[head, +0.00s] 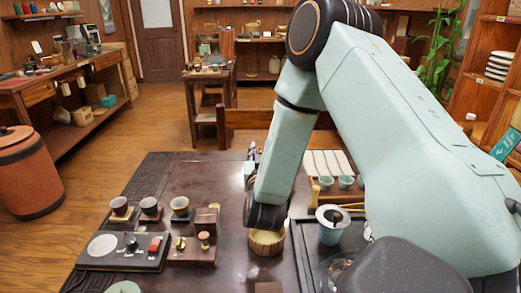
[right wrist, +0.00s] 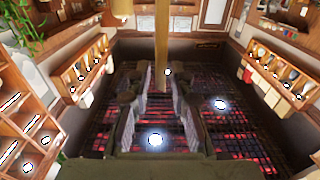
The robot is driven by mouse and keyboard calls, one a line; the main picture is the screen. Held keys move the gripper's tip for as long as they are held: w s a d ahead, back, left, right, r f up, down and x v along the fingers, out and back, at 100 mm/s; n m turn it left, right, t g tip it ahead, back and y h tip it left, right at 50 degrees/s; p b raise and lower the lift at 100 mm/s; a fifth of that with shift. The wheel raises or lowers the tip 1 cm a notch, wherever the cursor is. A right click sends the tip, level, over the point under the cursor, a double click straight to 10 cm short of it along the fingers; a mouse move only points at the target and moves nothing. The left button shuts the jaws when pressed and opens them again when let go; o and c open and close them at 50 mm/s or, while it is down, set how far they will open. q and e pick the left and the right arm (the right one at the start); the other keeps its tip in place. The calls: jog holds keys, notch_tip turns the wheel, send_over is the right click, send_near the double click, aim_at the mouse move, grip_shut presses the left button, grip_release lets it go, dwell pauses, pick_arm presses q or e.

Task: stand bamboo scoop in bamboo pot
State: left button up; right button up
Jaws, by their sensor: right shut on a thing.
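The bamboo pot appears to be the short tan cylinder (head: 267,242) on the dark table, just below my right wrist in the head view. The wrist covers part of its top. My right gripper (right wrist: 160,100) shows in the right wrist view with its two fingers closed around a long, straight tan stick, the bamboo scoop (right wrist: 162,42). The scoop runs from between the fingers to the picture's top edge, and its far end is out of view. In the head view my right arm mostly hides the gripper and scoop. My left gripper is not in view.
A dark tray (head: 121,252) and several small cups stand left of the pot. A cup with a dark-centred strainer (head: 331,217) stands on a tray at right. Small green cups (head: 346,182) stand behind it. The table (head: 165,185) is bare at the back left.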

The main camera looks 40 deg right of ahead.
jog(key=shift+s+f+b, duration=0.15)
jog(key=shift+f+b, duration=0.25)
jog(key=shift+f, duration=0.3)
jog(key=shift+f+b, duration=0.6)
jog(key=shift+f, duration=0.35)
jog(key=shift+f+b, duration=0.5)
jog(key=shift+f, duration=0.2)
jog(key=o, duration=0.9)
jog(key=shift+c, duration=0.2)
jog(key=v, duration=1.1)
jog(key=shift+s+a, duration=0.25)
jog(key=shift+a, duration=0.1)
